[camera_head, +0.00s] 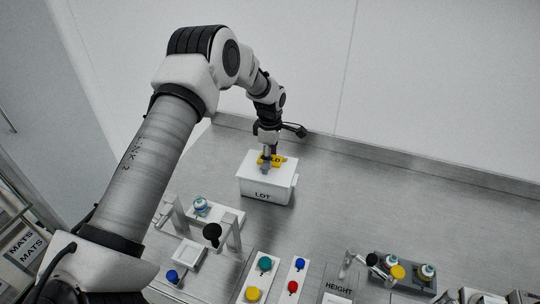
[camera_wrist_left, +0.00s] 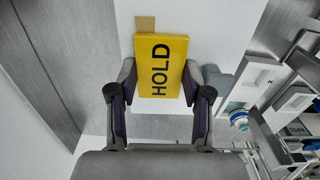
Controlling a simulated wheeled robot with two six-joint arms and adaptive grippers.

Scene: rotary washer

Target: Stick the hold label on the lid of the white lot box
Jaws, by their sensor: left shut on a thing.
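The white lot box (camera_head: 264,193), marked LOT on its front, stands on the steel counter near the back wall. Its white lid is on, and shows behind the label in the left wrist view (camera_wrist_left: 222,35). The yellow hold label (camera_head: 278,160) is at the lid. In the left wrist view the label (camera_wrist_left: 163,65) reads HOLD sideways. My left gripper (camera_head: 267,166) is above the box with its fingers shut on the label, one at each side. I cannot tell whether the label touches the lid. My right gripper is not in view.
A small tan square (camera_wrist_left: 145,23) shows beyond the label. In front of the box are a stand with a capped bottle (camera_head: 201,206), panels with coloured knobs (camera_head: 265,263), and a dark tray (camera_head: 408,262) with bottles. The counter right of the box is clear.

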